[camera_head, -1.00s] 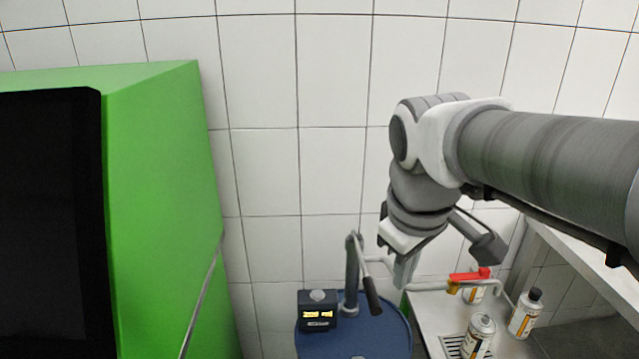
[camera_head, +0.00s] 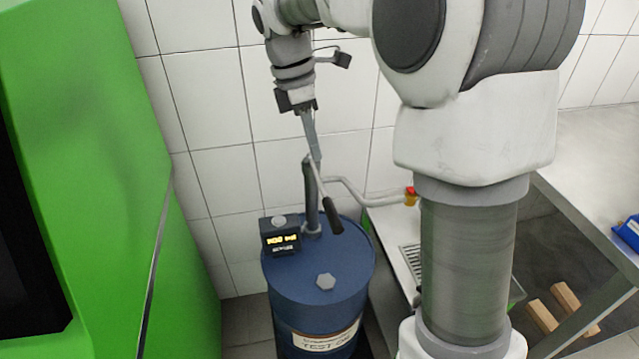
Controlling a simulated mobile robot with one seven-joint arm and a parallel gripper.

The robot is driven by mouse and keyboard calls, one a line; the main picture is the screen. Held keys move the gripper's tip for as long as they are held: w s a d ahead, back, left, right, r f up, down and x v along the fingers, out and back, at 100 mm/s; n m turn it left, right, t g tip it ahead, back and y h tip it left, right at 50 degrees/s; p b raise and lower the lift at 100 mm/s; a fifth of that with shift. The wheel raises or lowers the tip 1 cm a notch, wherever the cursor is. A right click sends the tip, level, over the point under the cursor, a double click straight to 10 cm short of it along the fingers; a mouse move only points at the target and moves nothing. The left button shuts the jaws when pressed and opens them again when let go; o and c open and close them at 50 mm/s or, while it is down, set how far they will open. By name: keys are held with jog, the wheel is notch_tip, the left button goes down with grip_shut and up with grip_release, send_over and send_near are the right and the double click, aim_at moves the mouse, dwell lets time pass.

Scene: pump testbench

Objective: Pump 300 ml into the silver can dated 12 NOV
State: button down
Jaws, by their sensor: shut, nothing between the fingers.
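A blue drum (camera_head: 316,290) carries a hand pump (camera_head: 311,200) with a lever ending in a black grip (camera_head: 333,216). A dark meter (camera_head: 281,236) with a lit yellow display sits on the drum's top; I cannot read its digits. The outlet pipe (camera_head: 350,188) runs right from the pump to a red and yellow spout end (camera_head: 410,196). My gripper (camera_head: 315,155) points down, shut and empty, at the top of the pump by the lever's upper end; I cannot tell if it touches. The silver can is not visible; my arm covers that area.
A drip grate (camera_head: 411,258) lies on the metal bench beside the drum. A green cabinet (camera_head: 90,150) stands close on the left. Wooden blocks (camera_head: 542,315) and a blue bin (camera_head: 628,232) are at the right. My arm blocks much of the middle right.

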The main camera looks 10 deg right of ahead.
aim_at(332, 213)
jog(key=shift+f, duration=0.15)
jog(key=b+x, duration=0.2)
jog(key=x, duration=1.1)
jog(key=shift+f, duration=0.45)
jog(key=shift+f, duration=0.1)
